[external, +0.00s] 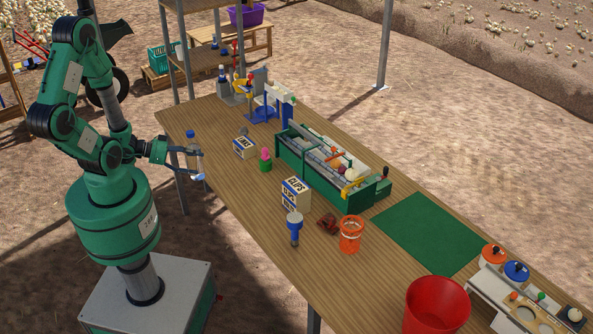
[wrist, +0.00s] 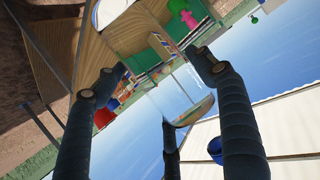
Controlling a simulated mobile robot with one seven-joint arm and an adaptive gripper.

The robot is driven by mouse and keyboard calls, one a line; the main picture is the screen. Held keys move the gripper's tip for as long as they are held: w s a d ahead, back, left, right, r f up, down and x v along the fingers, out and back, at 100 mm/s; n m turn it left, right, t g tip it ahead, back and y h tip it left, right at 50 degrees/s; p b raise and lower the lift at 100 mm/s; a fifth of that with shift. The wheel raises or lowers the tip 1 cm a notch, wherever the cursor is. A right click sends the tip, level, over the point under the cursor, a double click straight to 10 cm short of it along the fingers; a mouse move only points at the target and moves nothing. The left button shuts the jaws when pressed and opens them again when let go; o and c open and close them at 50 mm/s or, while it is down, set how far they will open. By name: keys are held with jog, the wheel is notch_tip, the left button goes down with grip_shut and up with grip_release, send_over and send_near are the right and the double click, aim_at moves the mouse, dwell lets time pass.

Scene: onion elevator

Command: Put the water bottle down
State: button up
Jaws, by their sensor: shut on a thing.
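The water bottle (external: 196,164) is clear with a blue cap and stands roughly upright in my gripper (external: 187,157), beside the table's near left edge in the external view. The picture does not settle whether its base is over the tabletop (external: 215,215). In the wrist view the clear bottle (wrist: 178,103) lies between the dark fingers of my gripper (wrist: 168,80), which are shut on it. Its cap is hard to make out there.
A LINKS-like small box (external: 244,147), a pink-and-green item (external: 265,160), a CLIPS box (external: 295,193) and a blue-topped tool (external: 294,227) stand on the table. A green divided tray (external: 345,198) is behind them. Bare wood lies along the near edge.

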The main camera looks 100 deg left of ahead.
aim_at(188, 142)
jog(key=shift+r, duration=2.9)
jog(key=shift+r, duration=0.1)
jog(key=shift+r, duration=0.6)
jog(key=shift+r, duration=0.35)
